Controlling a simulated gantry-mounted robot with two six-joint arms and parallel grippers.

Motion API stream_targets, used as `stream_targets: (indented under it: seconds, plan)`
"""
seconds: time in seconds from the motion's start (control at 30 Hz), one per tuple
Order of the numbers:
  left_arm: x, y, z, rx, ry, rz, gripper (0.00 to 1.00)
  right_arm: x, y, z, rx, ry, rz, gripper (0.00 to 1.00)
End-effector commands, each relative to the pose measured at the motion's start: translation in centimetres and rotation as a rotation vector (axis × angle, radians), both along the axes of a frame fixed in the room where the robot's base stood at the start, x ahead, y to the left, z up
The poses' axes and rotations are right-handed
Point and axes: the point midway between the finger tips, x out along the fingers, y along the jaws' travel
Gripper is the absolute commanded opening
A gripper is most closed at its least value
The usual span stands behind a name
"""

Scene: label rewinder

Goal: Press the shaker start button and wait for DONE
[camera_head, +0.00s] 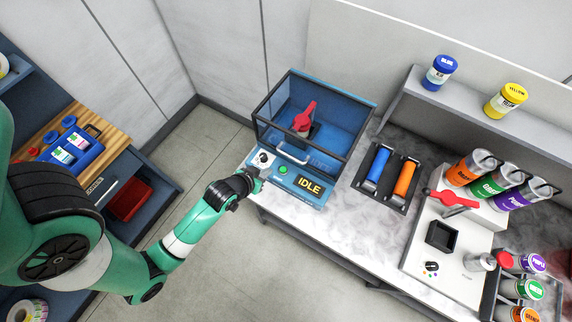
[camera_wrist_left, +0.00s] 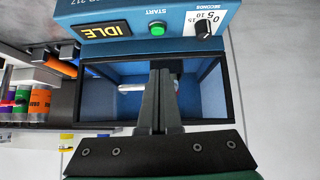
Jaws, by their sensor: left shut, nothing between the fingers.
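The blue shaker (camera_head: 318,115) stands at the back left of the bench, with a clear-sided chamber and a red clamp handle (camera_head: 305,117) inside. Its front panel carries a green start button (camera_head: 283,170), a dial (camera_head: 262,159) and a display (camera_head: 309,184) reading IDLE. In the left wrist view the start button (camera_wrist_left: 157,29), the IDLE display (camera_wrist_left: 102,31) and the seconds dial (camera_wrist_left: 205,27) show. My left gripper (camera_head: 260,176) is shut and empty, beside the panel's left end, left of the button. Its closed fingers (camera_wrist_left: 161,75) appear apart from the button. My right gripper is out of view.
Blue and orange rollers (camera_head: 378,165) lie in a black tray right of the shaker. A white machine with a red lever (camera_head: 453,198) stands farther right. Blue and yellow jars (camera_head: 505,100) stand on a shelf. Open floor (camera_head: 225,245) lies in front of the bench.

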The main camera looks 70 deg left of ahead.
Motion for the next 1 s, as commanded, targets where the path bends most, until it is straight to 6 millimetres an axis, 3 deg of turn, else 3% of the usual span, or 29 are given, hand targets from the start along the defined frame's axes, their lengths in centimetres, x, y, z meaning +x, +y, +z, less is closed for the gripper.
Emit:
stream_targets:
  seconds: [0.47,0.9,1.0]
  plan:
    - [1.0,0.7,-0.8,0.003,-0.005,0.002,0.0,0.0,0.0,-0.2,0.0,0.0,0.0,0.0]
    - [6.4,4.2,-7.2,0.003,-0.004,0.002,0.0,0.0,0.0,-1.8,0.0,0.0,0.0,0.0]
    - [6.2,4.0,-9.1,0.001,-0.001,0.001,0.0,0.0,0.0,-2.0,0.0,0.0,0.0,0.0]
